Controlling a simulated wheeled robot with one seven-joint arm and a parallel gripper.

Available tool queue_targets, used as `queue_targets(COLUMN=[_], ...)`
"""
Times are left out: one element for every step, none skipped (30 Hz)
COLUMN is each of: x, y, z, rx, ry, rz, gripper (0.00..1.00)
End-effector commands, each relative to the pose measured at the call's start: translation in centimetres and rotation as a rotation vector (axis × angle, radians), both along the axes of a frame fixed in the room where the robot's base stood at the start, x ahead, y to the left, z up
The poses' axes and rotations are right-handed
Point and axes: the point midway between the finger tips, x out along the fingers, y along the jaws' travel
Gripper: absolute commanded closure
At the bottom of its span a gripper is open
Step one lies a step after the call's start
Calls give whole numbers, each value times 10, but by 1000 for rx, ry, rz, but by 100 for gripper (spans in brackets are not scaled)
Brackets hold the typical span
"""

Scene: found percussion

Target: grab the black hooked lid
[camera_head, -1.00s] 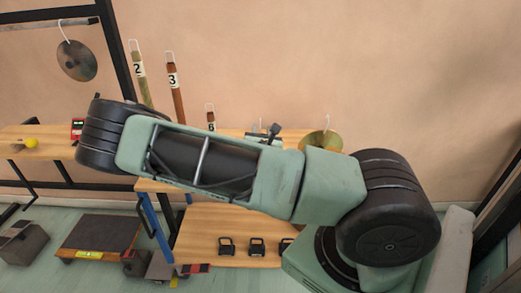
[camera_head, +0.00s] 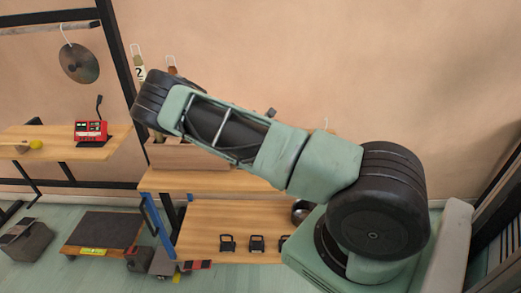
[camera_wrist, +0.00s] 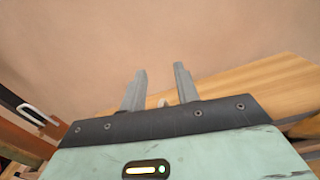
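A dark grey round disc (camera_head: 80,62) hangs by a white hook from a rail at the upper left in the head view. It is the only dark hooked disc I see, but I cannot tell for sure that it is the black hooked lid. My gripper (camera_wrist: 160,84) shows in the wrist view with its two grey fingers apart. No lid shows between them. A small pale tip (camera_wrist: 162,103) shows between the finger bases; I cannot tell what it is. In the head view my arm covers the middle, and my gripper is hidden.
A wooden bench (camera_head: 240,181) stands behind my arm, with a lower shelf (camera_head: 215,218) holding several black handled pieces (camera_head: 256,243). A red device (camera_head: 91,131) stands on the left table (camera_head: 55,150). In the wrist view, a wooden surface (camera_wrist: 255,85) lies right of the fingers.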

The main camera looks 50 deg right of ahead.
Motion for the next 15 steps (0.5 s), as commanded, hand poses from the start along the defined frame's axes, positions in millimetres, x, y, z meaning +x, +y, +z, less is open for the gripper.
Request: queue_targets(x=[0, 0, 0, 0, 0, 0, 0, 0, 0, 0, 0, 0, 0, 0, 0], y=[0, 0, 0, 0, 0, 0, 0, 0, 0, 0, 0, 0, 1, 1, 1], z=[-1, -1, -1, -1, -1, 0, 0, 0, 0, 0, 0, 0, 0, 0, 0], rx=[1, 1, 1, 0, 0, 0, 0, 0, 0, 0, 0, 0, 0, 0, 1], ry=[1, 1, 1, 0, 0, 0, 0, 0, 0, 0, 0, 0, 0, 0, -1], rz=[0, 0, 0, 0, 0, 0, 0, 0, 0, 0, 0, 0, 0, 1, 1], gripper=[69, 69, 69, 69, 77, 88, 97, 100, 100, 100, 100, 100, 100, 100, 100])
